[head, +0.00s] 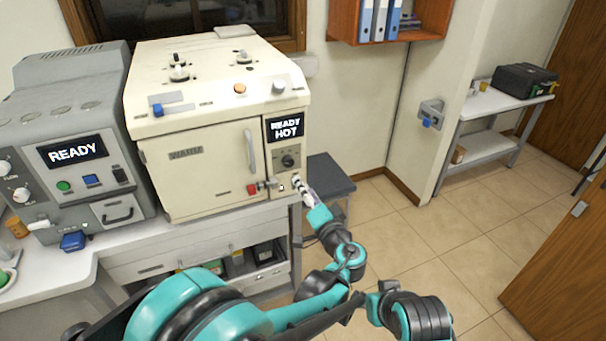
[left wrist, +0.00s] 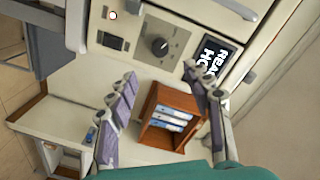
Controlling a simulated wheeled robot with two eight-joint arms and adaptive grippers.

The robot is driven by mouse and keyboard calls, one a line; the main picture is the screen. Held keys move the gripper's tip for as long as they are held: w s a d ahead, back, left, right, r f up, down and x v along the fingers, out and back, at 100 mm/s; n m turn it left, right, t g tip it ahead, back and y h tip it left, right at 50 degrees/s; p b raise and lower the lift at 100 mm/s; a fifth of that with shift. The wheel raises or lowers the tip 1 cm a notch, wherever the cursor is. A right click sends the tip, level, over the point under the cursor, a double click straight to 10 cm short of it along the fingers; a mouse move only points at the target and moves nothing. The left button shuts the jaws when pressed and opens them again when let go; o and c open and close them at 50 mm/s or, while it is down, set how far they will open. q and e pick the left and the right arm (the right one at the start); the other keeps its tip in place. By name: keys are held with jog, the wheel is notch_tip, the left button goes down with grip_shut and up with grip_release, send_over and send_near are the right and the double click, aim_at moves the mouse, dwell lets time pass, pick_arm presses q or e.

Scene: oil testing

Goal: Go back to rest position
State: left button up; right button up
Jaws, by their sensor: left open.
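My left gripper (head: 298,184) is in front of the cream warming oven (head: 205,165), by the lower part of its control panel. In the left wrist view the same gripper (left wrist: 160,73) has its two fingers spread apart with nothing between them. The panel's black knob (left wrist: 159,46) and its "READY HOT" display (left wrist: 212,60) lie beyond the fingertips. The display also shows in the head view (head: 285,128). I cannot tell whether a fingertip touches the panel. My right gripper is not in view.
A grey machine (head: 75,150) reading "READY" stands left of the oven on the bench (head: 190,232). A red-tipped lever (head: 254,188) juts from the oven front. A grey stool (head: 330,178) stands right. Tiled floor (head: 440,235) lies open farther right.

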pick_arm(q)
jog(key=s+a+f+n+g, duration=0.1)
jog(key=s+a+n+g, duration=0.2)
jog(key=a, duration=0.7)
jog(key=s+a+f+n+g, duration=0.1)
jog(key=s+a+g, duration=0.2)
jog(key=s+a, duration=0.45)
jog(key=s+a+f+n+g+h, duration=0.1)
jog(key=s+a+f+n+h, duration=0.1)
jog(key=s, duration=0.6)
jog(key=s+a+f+n+g+h, duration=0.2)
jog(key=s+a+f+h, duration=0.1)
jog(key=s, duration=0.5)
jog(key=shift+s+a+f+g, duration=0.3)
jog(key=shift+s+f, duration=0.05)
jog(key=shift+f, duration=0.05)
